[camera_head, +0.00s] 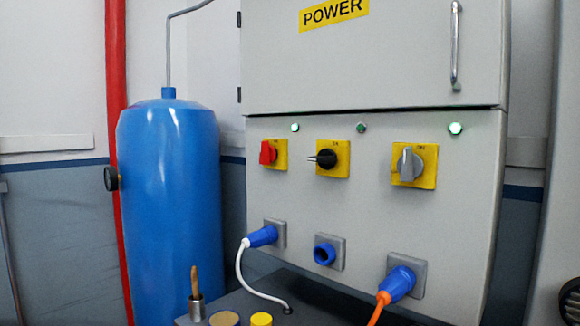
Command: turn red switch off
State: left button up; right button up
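The red switch (267,153) is a small red rotary knob on a yellow square plate. It sits at the left of a row of three switches on the grey power cabinet (460,190). Its handle looks upright, though its label is too small to read. The indicator lamp (295,128) above it looks lit, pale green. Neither of my grippers shows in this view, and nothing touches the red switch.
A black switch (325,159), handle sideways, has a dim lamp (361,127). A grey switch (408,164), handle upright, has a lit lamp (455,128). Blue plugs (262,237) (398,284) flank an empty socket (324,254). A blue tank (168,210) stands left. Space before the switches is clear.

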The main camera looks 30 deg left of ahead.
aim_at(267, 153)
jog(key=j+z, duration=0.2)
jog(key=j, duration=0.5)
jog(key=k+j+z, duration=0.25)
jog(key=j, duration=0.45)
jog(key=i, duration=0.1)
